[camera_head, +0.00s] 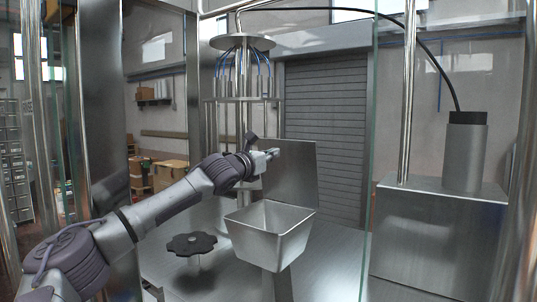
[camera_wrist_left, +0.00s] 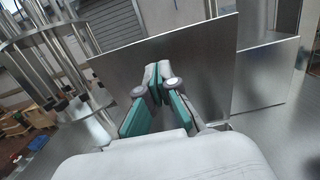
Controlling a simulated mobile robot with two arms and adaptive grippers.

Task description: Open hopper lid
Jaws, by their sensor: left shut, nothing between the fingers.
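The metal hopper (camera_head: 268,232) stands in the middle of the head view, and its square mouth is uncovered. Its flat metal lid (camera_head: 290,172) stands upright at the back edge of the hopper. The lid also fills the middle of the left wrist view (camera_wrist_left: 205,65). My left gripper (camera_head: 271,154) is shut and empty, beside the lid's upper left edge in the head view. In the left wrist view its fingertips (camera_wrist_left: 158,72) meet in front of the lid's face; I cannot tell whether they touch it. My right gripper is not in view.
A black knobbed wheel (camera_head: 192,244) sits on the metal table left of the hopper. A round filler carousel with blue tubes (camera_head: 243,72) stands behind. A glass panel edge and a metal box (camera_head: 440,240) with a cylinder are at the right.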

